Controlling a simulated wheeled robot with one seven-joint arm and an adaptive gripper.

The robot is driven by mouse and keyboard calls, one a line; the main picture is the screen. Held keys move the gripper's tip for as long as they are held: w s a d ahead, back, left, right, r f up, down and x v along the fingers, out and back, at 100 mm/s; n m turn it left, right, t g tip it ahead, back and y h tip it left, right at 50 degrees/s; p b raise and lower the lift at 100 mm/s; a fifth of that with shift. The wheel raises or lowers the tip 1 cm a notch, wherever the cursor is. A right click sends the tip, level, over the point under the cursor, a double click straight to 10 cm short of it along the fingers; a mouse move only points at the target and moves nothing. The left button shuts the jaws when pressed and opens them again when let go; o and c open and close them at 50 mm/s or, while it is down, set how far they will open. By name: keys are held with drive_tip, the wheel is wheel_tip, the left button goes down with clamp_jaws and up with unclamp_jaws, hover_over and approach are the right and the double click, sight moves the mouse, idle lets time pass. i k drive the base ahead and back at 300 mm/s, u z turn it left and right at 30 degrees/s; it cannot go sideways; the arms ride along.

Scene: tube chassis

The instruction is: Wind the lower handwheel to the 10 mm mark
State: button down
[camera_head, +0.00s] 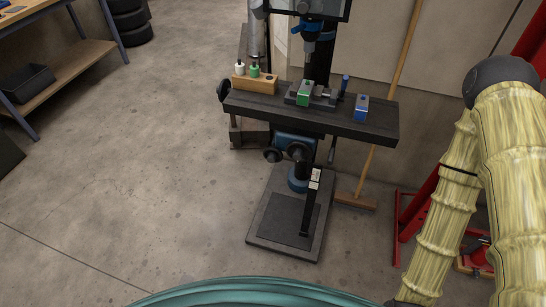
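A milling or drilling machine stands at the top centre in the head view. Below its dark work table (350,121) are two round black wheels or knobs, one at the left (273,155) and one nearer the column (298,150). Another black handwheel (224,91) is on the table's left end. I cannot tell for sure which one is the lower handwheel. A small black-and-white plate (314,179) tops a dark upright in front of the column; its markings are too small to read. No 10 mm mark is legible. My gripper is out of view; my yellow-sleeved arm runs down the right side.
A vise with a green block (304,94), a blue block (361,107) and a wooden holder (255,83) sit on the table. A broom (356,201) leans right of the machine. Red metal parts (410,218) stand near my arm. The floor at left is clear.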

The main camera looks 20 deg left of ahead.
sight(272, 155)
drive_tip(key=u, duration=0.7)
drive_tip(key=k, duration=0.75)
drive_tip(key=u, duration=0.95)
